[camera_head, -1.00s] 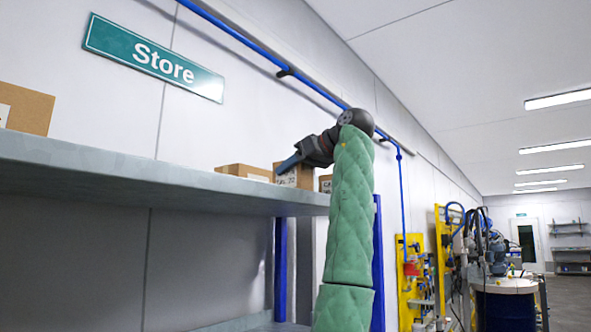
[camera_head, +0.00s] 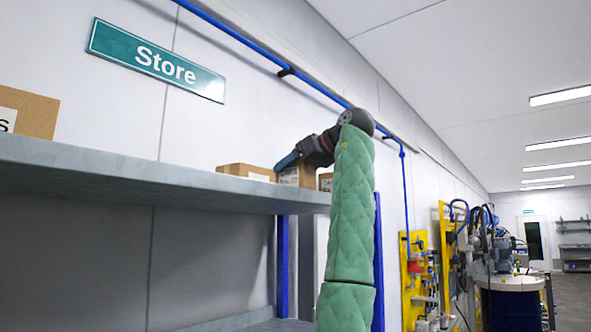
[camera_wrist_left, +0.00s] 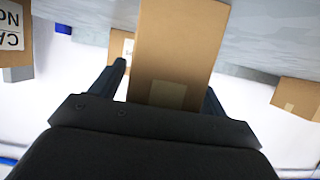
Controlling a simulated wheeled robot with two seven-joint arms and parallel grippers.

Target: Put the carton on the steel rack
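A brown carton (camera_head: 290,175) stands on the upper shelf at my left gripper (camera_head: 289,158). It fills the middle of the left wrist view (camera_wrist_left: 178,45), with a small pale label near the palm. The left gripper is around the carton, one dark finger on each side. A narrow gap shows between the carton and the left-hand finger; the other finger is close to the carton's edge or touching it, partly hidden. The gripper looks open. My right gripper is not in view. The steel rack holding the carton is a grey shelf (camera_head: 130,180) with blue posts (camera_head: 282,265).
Other cartons stand on the same shelf: one at far left (camera_head: 30,112), one just left of the gripper (camera_head: 245,171), one just right (camera_head: 325,182). The shelf between the far-left carton and the others is clear. A wall with a Store sign (camera_head: 155,60) stands behind.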

